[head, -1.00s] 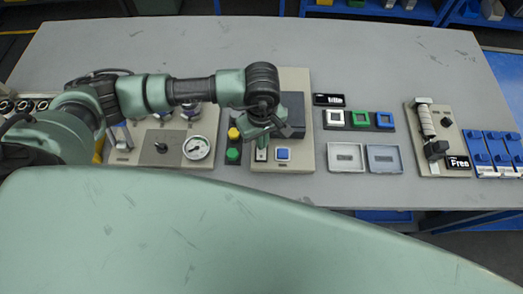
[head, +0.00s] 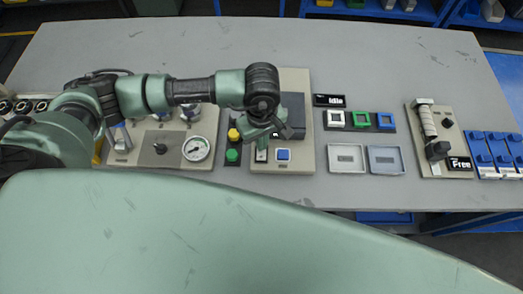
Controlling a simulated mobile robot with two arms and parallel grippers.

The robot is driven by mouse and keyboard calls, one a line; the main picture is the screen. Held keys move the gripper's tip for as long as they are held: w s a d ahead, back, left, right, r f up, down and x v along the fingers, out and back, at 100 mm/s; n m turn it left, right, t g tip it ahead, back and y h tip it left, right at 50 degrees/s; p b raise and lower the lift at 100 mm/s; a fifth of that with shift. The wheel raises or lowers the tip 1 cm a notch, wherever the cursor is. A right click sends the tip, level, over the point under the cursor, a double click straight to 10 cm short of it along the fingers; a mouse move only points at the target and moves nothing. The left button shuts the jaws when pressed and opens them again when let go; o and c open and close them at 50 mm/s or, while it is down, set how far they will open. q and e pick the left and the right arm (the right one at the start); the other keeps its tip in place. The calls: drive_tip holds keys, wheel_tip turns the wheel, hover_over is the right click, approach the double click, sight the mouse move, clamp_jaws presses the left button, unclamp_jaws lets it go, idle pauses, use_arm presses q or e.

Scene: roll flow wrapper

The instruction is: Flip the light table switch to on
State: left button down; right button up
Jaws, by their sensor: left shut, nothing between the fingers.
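A beige panel (head: 294,78) stands at the middle of the table. Near its front edge is a small pale switch plate (head: 261,156), left of a blue square button (head: 283,155). My left gripper (head: 262,144) points down right at the switch plate, over its back part. Its green fingers are shut and empty. They hide part of the switch, so its position and any contact cannot be told. A dark block (head: 295,115) sits on the panel behind the gripper, partly covered. My right gripper is not in view.
A green button (head: 233,156) and a yellow button (head: 234,134) stand close left of the panel. A gauge (head: 196,149) is further left. The table's back is clear.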

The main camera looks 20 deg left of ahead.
use_arm(q)
wheel_tip(320, 180, up, 6)
drive_tip(key=p, duration=0.2)
drive_tip(key=shift+r, duration=0.15)
idle(0.8)
